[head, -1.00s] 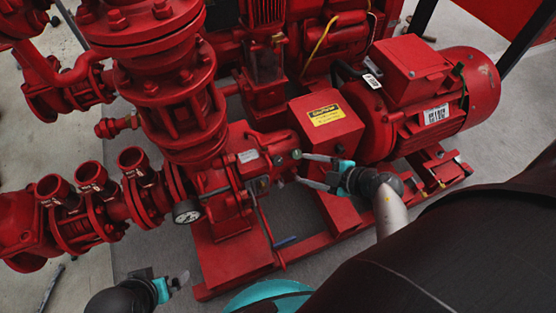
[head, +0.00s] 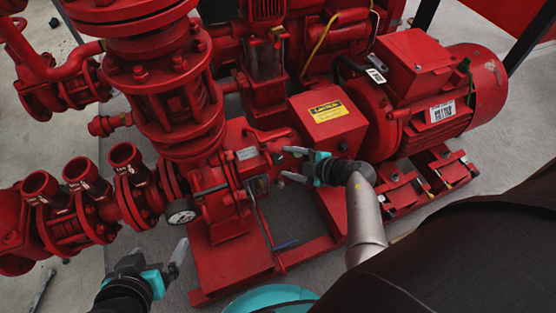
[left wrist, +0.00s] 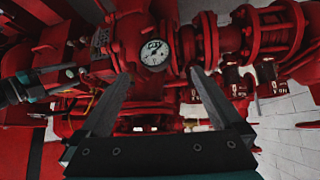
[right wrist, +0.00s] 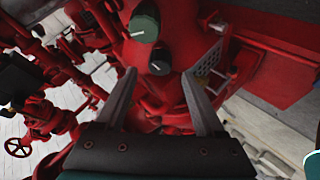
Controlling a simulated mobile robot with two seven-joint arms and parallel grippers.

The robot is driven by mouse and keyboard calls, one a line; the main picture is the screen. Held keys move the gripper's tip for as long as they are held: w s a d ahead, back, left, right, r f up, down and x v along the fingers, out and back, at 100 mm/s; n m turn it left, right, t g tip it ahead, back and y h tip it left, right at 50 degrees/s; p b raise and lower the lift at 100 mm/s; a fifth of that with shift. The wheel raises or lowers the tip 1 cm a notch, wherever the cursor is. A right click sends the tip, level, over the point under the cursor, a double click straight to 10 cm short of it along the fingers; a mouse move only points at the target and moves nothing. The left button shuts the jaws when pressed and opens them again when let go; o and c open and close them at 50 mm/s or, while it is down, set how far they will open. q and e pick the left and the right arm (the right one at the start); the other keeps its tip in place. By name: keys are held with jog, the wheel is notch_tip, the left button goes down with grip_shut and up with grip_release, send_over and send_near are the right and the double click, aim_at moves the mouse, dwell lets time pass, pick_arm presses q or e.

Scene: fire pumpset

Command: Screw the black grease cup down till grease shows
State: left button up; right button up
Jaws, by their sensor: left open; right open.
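I cannot tell for sure which is the black grease cup. My right gripper (right wrist: 158,76) is open, and the nearer cap appears just beyond and between its fingertips. In the head view my right gripper (head: 281,164) is beside the pump's bearing housing (head: 250,165), hiding part of it. My left gripper (head: 178,256) is open and empty, low in front of the pump. No grease is visible.
A white-faced gauge (head: 180,213) sits left of the housing and faces my left gripper in the left wrist view (left wrist: 154,52). A red guard box (head: 327,120) with a yellow label and the red motor (head: 440,95) stand to the right. Red pipework fills the left.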

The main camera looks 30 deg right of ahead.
aim_at(279, 160)
jog(key=shift+b+x, duration=0.45)
jog(key=shift+x, duration=0.3)
jog(key=shift+w+a+f+b, duration=0.25)
jog(key=shift+w+f+b, duration=0.15)
jog(key=shift+w, duration=0.05)
jog(key=shift+w+a+f+b, duration=0.3)
jog(key=shift+w+b, duration=0.1)
jog(key=shift+w, duration=0.1)
pick_arm(q)
jog(key=w+d+r+t+h, duration=0.1)
jog(key=w+d+t+h, duration=0.1)
jog(key=d+t, duration=0.3)
jog(key=shift+d+r+h+b, duration=0.3)
jog(key=shift+d+r+h, duration=0.05)
jog(key=shift+d+h, duration=0.15)
pick_arm(e)
jog(key=shift+w+a+f, duration=0.15)
jog(key=shift+w+f, duration=0.05)
jog(key=shift+w, duration=0.15)
pick_arm(q)
jog(key=shift+w, duration=0.1)
pick_arm(e)
grip_shut()
